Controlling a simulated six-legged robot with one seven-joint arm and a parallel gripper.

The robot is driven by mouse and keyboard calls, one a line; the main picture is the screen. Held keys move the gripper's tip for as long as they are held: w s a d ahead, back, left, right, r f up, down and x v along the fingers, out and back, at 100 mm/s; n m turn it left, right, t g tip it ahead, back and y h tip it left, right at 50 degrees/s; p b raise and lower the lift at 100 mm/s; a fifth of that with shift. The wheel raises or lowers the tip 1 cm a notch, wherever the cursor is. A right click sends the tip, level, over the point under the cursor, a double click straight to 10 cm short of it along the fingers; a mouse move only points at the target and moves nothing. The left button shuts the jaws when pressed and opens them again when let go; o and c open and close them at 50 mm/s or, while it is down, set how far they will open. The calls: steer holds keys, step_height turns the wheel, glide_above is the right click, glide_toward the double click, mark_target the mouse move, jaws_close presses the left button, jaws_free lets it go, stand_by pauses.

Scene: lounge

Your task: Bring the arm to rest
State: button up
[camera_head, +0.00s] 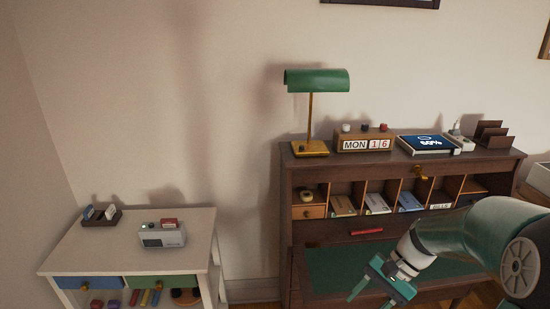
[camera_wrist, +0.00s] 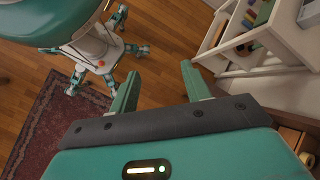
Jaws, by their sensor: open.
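My arm reaches in from the right in the head view. My gripper (camera_head: 372,287) is in front of the dark wooden desk (camera_head: 325,237), over its green writing surface (camera_head: 345,272). The gripper is open with nothing between its fingers. In the wrist view the two green fingers (camera_wrist: 160,85) stand apart, with wooden floor beyond them. My own body and legs show at the upper left of the wrist view.
A white side table (camera_head: 120,245) stands at the left, with a grey device (camera_head: 163,236) on top. The desk carries a green lamp (camera_head: 317,80), a calendar (camera_head: 364,143) and a tablet (camera_head: 427,143). Bare floor (camera_wrist: 165,50) and a red rug (camera_wrist: 50,125) show below.

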steer(key=s+a+r+n+t+h, duration=0.2)
steer(key=s+r+n+t+h, duration=0.1)
steer(key=r, duration=0.4)
steer(key=s+a+r+n+t+h, duration=0.3)
steer(key=s+r+n+t+h, duration=0.1)
steer(key=s, duration=0.4)
step_height(320, 180, up, 3)
steer(key=shift+f+n+t, duration=0.15)
steer(key=shift+n+t, duration=0.35)
steer(key=shift+n, duration=0.1)
